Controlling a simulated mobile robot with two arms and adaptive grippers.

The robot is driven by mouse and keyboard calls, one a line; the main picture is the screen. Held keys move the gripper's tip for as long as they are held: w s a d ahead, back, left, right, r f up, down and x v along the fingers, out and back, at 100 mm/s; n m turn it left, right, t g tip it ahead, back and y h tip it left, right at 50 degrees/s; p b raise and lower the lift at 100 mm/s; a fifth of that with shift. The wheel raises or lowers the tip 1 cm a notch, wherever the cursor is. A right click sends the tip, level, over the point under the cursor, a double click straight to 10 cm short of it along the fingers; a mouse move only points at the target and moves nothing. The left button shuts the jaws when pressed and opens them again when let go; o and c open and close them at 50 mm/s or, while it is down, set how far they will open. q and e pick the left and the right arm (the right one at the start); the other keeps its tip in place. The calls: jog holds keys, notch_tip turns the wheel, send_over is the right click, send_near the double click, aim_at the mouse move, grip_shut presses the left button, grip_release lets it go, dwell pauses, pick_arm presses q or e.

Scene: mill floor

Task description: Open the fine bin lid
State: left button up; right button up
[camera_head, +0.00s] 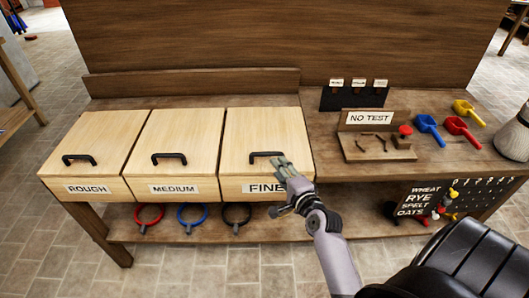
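The fine bin (229,184) is the rightmost of three pale wooden bins, with a "FINE" label on its front. Its lid (262,128) lies shut and has a black bar handle (262,154) near the front edge. My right gripper (281,164) is at the right end of this handle, over the lid's front edge, and covers part of the label. Its fingers look close together, but I cannot tell whether they touch the handle or how far they are open. My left gripper is not in view.
The medium bin (172,140) and rough bin (90,145) stand to the left, lids shut. To the right are a "NO TEST" stand (370,119) and coloured scoops, including a blue one (428,128).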

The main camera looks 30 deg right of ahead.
aim_at(268, 155)
jog(key=x, duration=1)
jog(key=shift+c, duration=0.2)
grip_shut()
jog(key=shift+s+f, duration=0.1)
